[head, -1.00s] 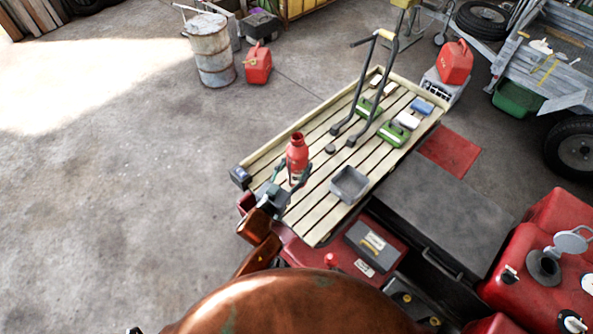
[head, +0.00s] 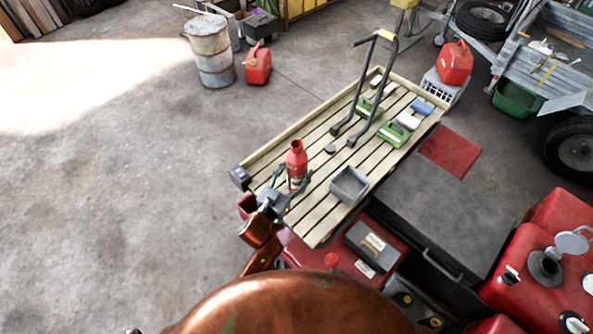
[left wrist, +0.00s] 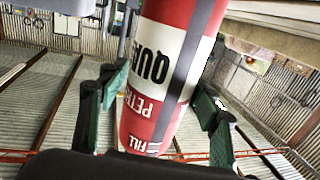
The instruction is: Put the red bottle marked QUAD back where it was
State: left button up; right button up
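The red bottle (head: 297,162) stands upright at the near left end of the slatted wooden rack (head: 322,224). Its base is partly hidden by my gripper. In the left wrist view the bottle (left wrist: 160,75) fills the middle, with QUAD on its white band, upside down in the picture. My left gripper (head: 289,187) is low beside the bottle, with one finger on each side. The fingers look spread, with gaps between them and the bottle in the left wrist view (left wrist: 160,105). My right gripper is not in view.
A grey open tray (head: 349,184) sits right of the bottle. A small dark box (head: 240,177) is at the rack's left corner. Concrete floor lies clear to the left.

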pick_arm(q)
jog(key=shift+o, duration=0.7)
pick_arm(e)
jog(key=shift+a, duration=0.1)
pick_arm(q)
jog(key=shift+r, duration=0.25)
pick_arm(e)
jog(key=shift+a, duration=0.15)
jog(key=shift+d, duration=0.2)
pick_arm(q)
jog(key=v, duration=1.2)
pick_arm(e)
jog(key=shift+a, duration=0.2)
